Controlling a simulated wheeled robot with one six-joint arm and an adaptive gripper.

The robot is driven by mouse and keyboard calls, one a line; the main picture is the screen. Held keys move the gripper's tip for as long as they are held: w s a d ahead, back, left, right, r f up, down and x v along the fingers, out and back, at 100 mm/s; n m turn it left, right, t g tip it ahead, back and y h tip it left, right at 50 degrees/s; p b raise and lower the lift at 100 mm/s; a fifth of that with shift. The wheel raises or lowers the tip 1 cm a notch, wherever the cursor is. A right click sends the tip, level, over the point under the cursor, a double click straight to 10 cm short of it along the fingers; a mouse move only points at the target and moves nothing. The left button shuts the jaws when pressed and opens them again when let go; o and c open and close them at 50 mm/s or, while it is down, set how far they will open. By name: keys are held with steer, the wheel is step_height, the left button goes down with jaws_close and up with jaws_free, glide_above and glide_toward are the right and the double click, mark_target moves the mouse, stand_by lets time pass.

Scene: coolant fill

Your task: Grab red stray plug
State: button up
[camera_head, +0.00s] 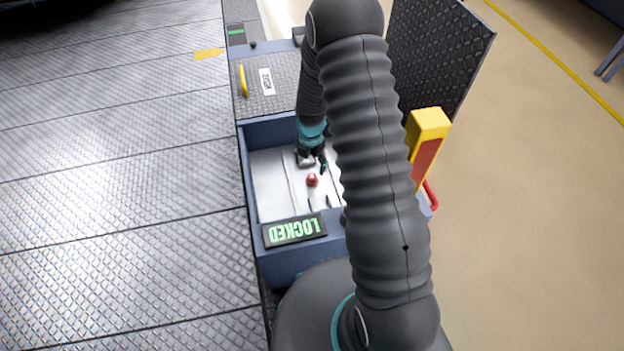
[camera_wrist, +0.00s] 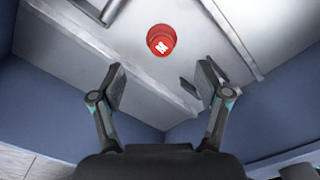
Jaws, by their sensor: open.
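The red plug (camera_head: 312,180) is a small round piece on the pale metal floor of an open blue-walled bin (camera_head: 262,185). In the wrist view the red plug (camera_wrist: 161,40) shows a white mark on top and lies beyond the fingertips, roughly between their lines. My gripper (camera_head: 317,163) is inside the bin, just behind the plug in the head view. In the wrist view my gripper (camera_wrist: 162,82) is open, its two fingers apart with nothing between them. The plug and the fingers look apart; the exact height gap cannot be told.
A sign reading LOCKED (camera_head: 294,231) sits on the bin's near edge. A raised dark lid (camera_head: 440,50) and a yellow-red post (camera_head: 427,145) stand at the right. A closed panel with a yellow handle (camera_head: 243,80) lies behind. Blue walls (camera_wrist: 45,95) surround the gripper closely.

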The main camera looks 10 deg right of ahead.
mark_target(312, 176)
steer(key=shift+d+f, duration=0.15)
steer(key=shift+f, duration=3.6)
steer(key=c, duration=0.9)
